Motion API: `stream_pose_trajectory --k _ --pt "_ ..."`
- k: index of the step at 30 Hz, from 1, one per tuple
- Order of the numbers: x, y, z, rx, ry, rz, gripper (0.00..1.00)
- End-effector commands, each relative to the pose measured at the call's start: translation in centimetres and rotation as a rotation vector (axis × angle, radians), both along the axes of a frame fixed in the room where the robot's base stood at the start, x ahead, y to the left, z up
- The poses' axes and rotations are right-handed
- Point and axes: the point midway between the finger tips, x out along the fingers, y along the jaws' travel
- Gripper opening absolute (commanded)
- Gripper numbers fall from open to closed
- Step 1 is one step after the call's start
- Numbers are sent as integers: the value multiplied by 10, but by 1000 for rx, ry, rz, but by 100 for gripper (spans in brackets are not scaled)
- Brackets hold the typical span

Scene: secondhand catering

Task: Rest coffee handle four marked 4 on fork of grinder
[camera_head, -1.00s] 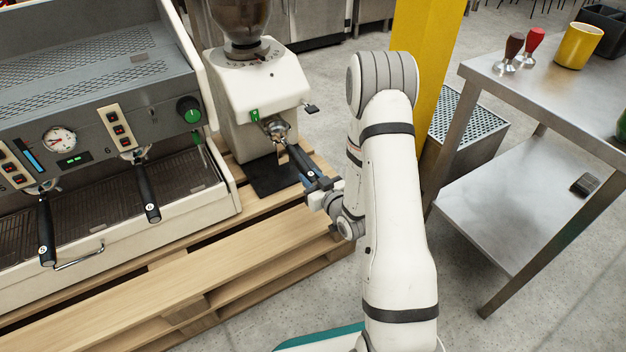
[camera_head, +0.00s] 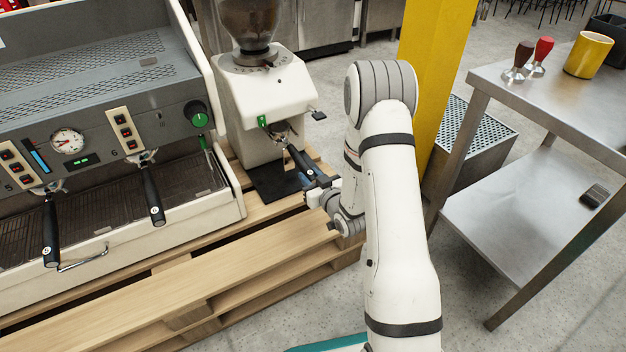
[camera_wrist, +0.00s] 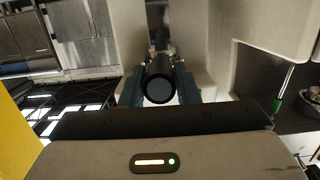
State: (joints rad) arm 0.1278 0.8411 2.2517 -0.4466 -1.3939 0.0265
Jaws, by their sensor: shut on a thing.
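My gripper (camera_head: 318,187) is shut on the black grip of a coffee handle (camera_head: 299,160). The handle's metal head is at the fork below the front of the white grinder (camera_head: 268,95); whether it bears on the fork cannot be told. The handle slopes down from the grinder toward my gripper. In the wrist view, the round black end of the coffee handle (camera_wrist: 159,88) shows between the two blue-grey fingers of my gripper (camera_wrist: 158,92). No number can be read on it. Two other coffee handles, (camera_head: 152,195) and (camera_head: 50,232), hang in the espresso machine.
The espresso machine (camera_head: 110,100) stands left of the grinder on a wooden pallet (camera_head: 220,270). A yellow post (camera_head: 433,70) is right behind my arm. A steel table (camera_head: 550,90) at the right holds two tampers and a yellow cup (camera_head: 588,55).

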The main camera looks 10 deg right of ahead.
Motion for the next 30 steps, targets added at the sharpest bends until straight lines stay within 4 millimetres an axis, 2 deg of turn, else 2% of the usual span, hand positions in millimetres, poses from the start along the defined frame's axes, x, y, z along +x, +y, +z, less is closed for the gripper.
stream_pose_trajectory --k 14,15,23,30 --pt "0 0 0 1 -5 0 0" --pt "0 0 0 1 -5 0 32" --pt "0 0 -1 1 -2 0 53" --pt "-1 0 -3 0 4 0 54"
